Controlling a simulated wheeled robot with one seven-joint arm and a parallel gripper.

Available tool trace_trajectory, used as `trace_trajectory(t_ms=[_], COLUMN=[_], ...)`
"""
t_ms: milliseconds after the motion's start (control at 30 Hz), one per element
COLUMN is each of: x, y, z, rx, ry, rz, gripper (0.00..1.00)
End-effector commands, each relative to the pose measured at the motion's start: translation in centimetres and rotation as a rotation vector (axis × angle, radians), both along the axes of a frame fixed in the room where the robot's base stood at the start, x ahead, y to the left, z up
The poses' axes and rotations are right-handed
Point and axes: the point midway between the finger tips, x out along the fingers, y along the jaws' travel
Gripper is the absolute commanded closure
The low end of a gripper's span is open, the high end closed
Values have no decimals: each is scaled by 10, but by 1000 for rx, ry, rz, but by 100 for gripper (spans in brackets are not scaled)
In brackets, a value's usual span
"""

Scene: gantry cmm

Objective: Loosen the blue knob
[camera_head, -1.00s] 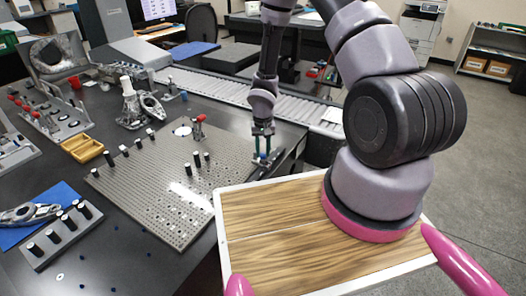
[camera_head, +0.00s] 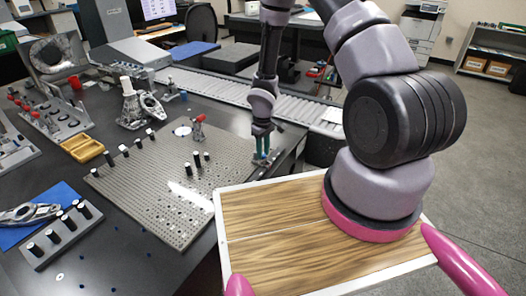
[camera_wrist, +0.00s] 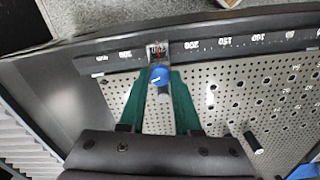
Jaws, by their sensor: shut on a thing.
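The blue knob (camera_wrist: 159,76) shows in the wrist view between the tips of my gripper's teal fingers (camera_wrist: 160,84). It sits by the edge of the perforated plate, on a small pale fitting. My gripper is shut on the knob, one finger at each side. In the head view my gripper (camera_head: 261,158) points down at the right corner of the perforated grey plate (camera_head: 165,215). The knob is mostly hidden by the fingers there.
A numbered scale (camera_wrist: 225,41) runs along the plate's edge. Several black pins and a red-topped clamp (camera_head: 198,129) stand on the plate, left of my gripper. A roller conveyor (camera_head: 225,91) lies behind. My wooden deck is in front.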

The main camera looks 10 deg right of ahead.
Motion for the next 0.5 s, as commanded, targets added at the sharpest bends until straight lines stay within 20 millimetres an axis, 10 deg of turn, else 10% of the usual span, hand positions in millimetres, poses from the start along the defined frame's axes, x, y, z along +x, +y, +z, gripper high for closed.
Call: trace_trajectory(t_ms=[500], x=[1], y=[-1], z=[0], rx=[-1], ry=[-1], rz=[488], gripper=[100])
